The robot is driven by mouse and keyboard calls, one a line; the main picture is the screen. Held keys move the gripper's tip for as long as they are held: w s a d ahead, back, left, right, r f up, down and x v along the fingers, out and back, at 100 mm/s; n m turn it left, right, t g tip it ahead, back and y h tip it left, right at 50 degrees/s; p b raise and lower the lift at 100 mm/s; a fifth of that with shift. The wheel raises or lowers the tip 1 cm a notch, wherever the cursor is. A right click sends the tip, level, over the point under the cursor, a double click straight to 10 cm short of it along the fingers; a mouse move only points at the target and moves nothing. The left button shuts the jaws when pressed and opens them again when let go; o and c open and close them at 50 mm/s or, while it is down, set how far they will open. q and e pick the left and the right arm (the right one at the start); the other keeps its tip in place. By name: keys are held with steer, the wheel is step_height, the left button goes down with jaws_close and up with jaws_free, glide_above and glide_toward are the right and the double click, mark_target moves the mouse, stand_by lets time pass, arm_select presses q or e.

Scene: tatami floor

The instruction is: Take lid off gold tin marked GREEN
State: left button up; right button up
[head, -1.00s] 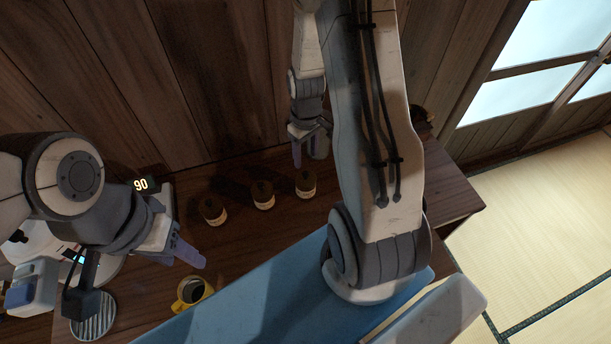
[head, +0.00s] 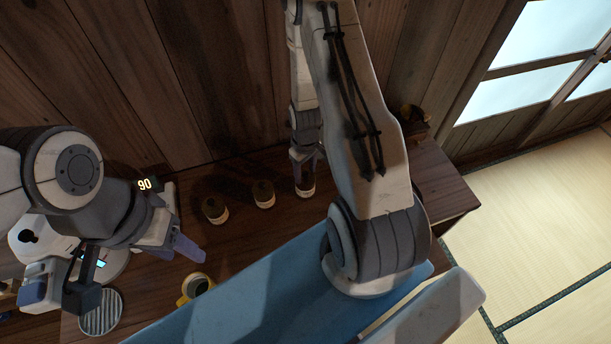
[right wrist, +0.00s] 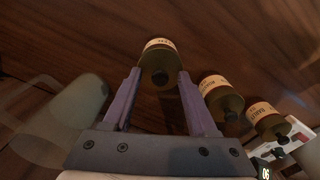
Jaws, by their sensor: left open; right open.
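Three dark gold tins with pale labels stand in a row on the wooden table: a left tin (head: 215,210), a middle tin (head: 264,194) and a right tin (head: 306,191). My right gripper (head: 306,172) is open, pointing down at the right tin. In the right wrist view, that tin's lid (right wrist: 157,76) lies between the open fingers (right wrist: 158,84), with a gap at each side. Its label (right wrist: 158,43) is partly visible; I cannot surely read it. The other two tins (right wrist: 220,97) (right wrist: 267,121) are to its right. My left gripper (head: 182,248) is open and empty, left of the tins.
A yellow mug (head: 186,291) with dark contents stands in front of the tins. A round striped grate (head: 100,312) and a display reading 90 (head: 145,184) are at the left. A pale greenish vessel (right wrist: 70,112) is beside my right gripper. A wooden wall rises behind the table.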

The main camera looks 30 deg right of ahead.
jaws_close()
steer(key=shift+r, duration=0.15)
